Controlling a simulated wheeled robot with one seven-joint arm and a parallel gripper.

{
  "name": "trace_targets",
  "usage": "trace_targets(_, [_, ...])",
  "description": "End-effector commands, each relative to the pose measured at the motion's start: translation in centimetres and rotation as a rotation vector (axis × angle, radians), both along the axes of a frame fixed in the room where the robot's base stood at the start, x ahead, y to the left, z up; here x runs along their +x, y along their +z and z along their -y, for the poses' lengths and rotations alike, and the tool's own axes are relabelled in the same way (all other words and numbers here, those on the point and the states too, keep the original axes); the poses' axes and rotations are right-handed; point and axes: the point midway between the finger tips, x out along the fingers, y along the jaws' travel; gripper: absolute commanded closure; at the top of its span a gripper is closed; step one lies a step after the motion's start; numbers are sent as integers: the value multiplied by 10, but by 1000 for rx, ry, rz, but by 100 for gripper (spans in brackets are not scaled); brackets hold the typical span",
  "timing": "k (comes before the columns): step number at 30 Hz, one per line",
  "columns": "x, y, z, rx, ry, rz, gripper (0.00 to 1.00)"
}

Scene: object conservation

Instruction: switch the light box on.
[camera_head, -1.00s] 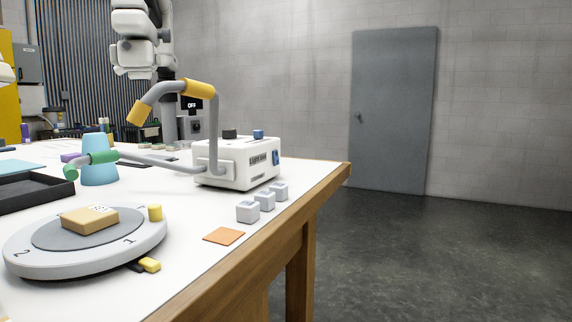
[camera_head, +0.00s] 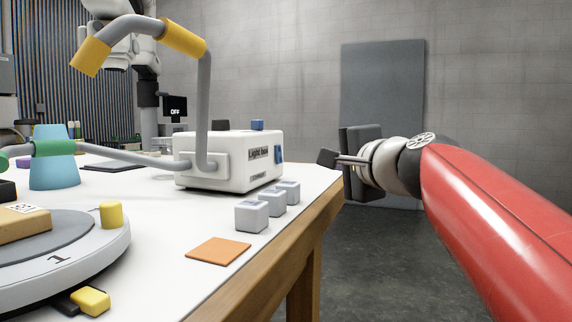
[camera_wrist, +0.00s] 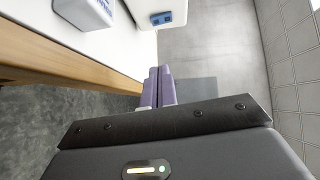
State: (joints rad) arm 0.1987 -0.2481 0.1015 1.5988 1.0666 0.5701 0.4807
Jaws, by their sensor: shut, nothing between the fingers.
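The light box (camera_head: 225,172) is a white box with a printed label, near the right edge of the white table. A blue switch (camera_head: 279,154) sits on its right side. Black and blue knobs stand on its top. Its side and blue switch (camera_wrist: 162,18) show at the top of the wrist view. My gripper (camera_head: 328,158) is shut and empty, to the right of the box and apart from it, just past the table edge. Its fingers (camera_wrist: 160,85) point towards the top of the wrist view.
Grey jointed arms with yellow (camera_head: 184,37) and green (camera_head: 55,148) sleeves reach from the box. Small pale cubes (camera_head: 251,216) and an orange square (camera_head: 218,251) lie in front of it. A turntable (camera_head: 98,247) is at left. Floor beyond the table edge (camera_head: 290,245) is clear.

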Motion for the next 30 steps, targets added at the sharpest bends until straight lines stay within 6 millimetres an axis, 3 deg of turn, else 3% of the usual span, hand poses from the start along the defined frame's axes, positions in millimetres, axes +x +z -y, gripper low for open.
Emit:
trace_targets(8, [9,-1,-4,-3,2,-2,100])
trace_targets(22, [94,-8,-39,-4,3,-4,100])
trace_targets(30, [105,-12,-71,-5,3,-2,100])
